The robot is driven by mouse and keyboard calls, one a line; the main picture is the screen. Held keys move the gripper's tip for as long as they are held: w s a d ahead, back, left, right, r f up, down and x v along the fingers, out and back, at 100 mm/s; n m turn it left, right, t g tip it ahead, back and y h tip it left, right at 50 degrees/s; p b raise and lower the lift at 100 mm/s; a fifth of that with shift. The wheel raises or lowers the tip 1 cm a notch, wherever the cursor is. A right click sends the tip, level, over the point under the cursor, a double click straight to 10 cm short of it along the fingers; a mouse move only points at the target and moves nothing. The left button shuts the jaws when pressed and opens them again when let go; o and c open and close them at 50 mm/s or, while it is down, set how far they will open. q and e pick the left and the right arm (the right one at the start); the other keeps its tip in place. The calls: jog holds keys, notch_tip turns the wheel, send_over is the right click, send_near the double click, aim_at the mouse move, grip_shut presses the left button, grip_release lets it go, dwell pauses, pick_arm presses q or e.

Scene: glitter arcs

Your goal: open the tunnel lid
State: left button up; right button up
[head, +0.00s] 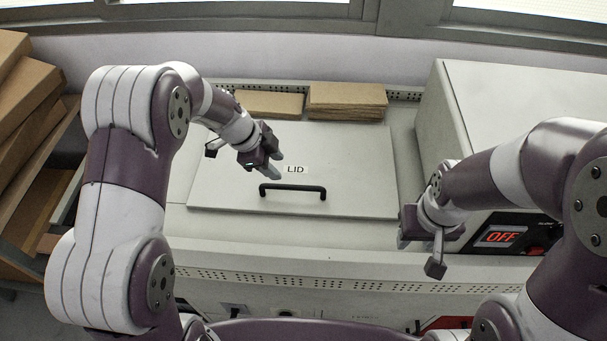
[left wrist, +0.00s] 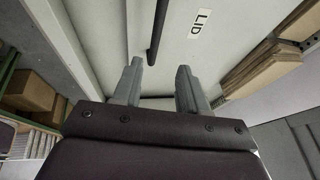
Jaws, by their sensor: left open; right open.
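The tunnel lid (head: 345,163) is a flat, light grey panel labelled LID, lying shut on top of the machine. Its black bar handle (head: 292,187) runs along the front part of the lid. My left gripper (head: 277,172) is open, just above and behind the left end of the handle. In the left wrist view the lid (left wrist: 195,55) and handle (left wrist: 157,32) lie beyond the two open fingers (left wrist: 156,82), with nothing between the fingertips. My right gripper (head: 420,250) is at the machine's front right, away from the lid; its fingers are mostly hidden.
Brown cardboard stacks (head: 347,98) lie behind the lid. A grey box unit (head: 520,105) with a red OFF display (head: 500,237) stands at the right. A perforated strip (head: 330,284) runs along the front edge.

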aim_at(292, 187)
pick_arm(q)
jog(key=p+x, duration=0.3)
jog(key=x, duration=0.6)
jog(key=shift+s+f+p, duration=0.15)
jog(key=shift+f+p, duration=0.15)
jog(key=shift+f, duration=0.25)
jog(key=shift+s+a, duration=0.3)
jog(key=shift+a, duration=0.05)
jog(key=shift+s, duration=0.1)
jog(key=shift+c, duration=0.9)
jog(key=shift+d, duration=0.1)
grip_shut()
pick_arm(e)
jog(key=r, duration=0.3)
jog(key=s+a+r, duration=0.1)
jog(key=shift+s+r, duration=0.1)
jog(key=shift+r, duration=0.15)
